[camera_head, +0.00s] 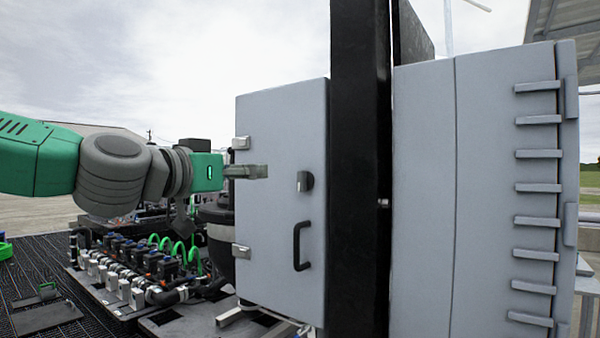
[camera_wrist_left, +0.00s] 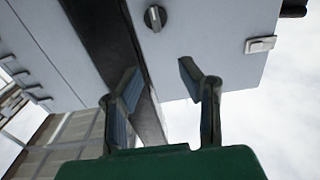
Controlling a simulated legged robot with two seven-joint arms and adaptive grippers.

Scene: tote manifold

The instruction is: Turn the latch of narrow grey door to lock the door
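The narrow grey door (camera_head: 278,230) is closed flat on its cabinet, left of a black post. Its latch (camera_head: 305,181) is a small dark knob near the door's right edge, above a black handle (camera_head: 302,246). In the left wrist view the latch (camera_wrist_left: 155,18) shows at the top, beyond the fingertips. My left gripper (camera_head: 262,172) is in front of the door, left of the latch and apart from it. In the left wrist view its two fingers (camera_wrist_left: 160,80) stand apart with nothing between them. My right gripper is not in view.
A black post (camera_head: 358,190) stands right of the door, with a larger grey cabinet (camera_head: 425,200) beyond it. A manifold with hoses and valves (camera_head: 130,270) lies below my left arm. Open air is left of the door.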

